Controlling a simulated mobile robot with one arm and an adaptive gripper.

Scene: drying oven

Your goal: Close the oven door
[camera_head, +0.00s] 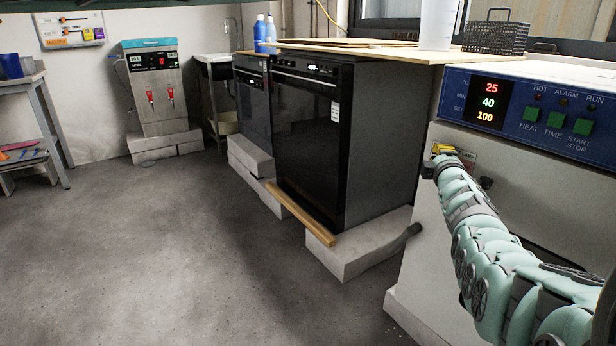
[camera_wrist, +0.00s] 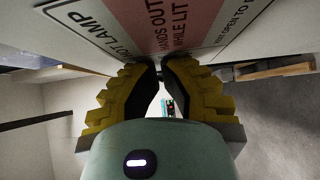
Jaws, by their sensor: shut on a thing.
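The oven (camera_head: 545,165) stands at the right in the head view, with a blue control panel and a lit display. Its pale front carries a label reading "LAMP", partly hidden by my arm. In the wrist view the labelled pale panel of the oven door (camera_wrist: 110,30) fills the top, with a pink warning strip. My gripper (camera_head: 440,158) is at the left edge of the oven front, below the panel. In the wrist view its yellow and black fingers (camera_wrist: 160,72) meet around a small dark part at the door's edge. How far the door stands open is hard to tell.
Black appliances (camera_head: 310,140) on pale blocks stand left of the oven, with a wooden strip (camera_head: 300,212) before them. A board (camera_head: 370,50) and wire basket (camera_head: 495,37) lie on top. The grey floor (camera_head: 170,250) at the left is clear.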

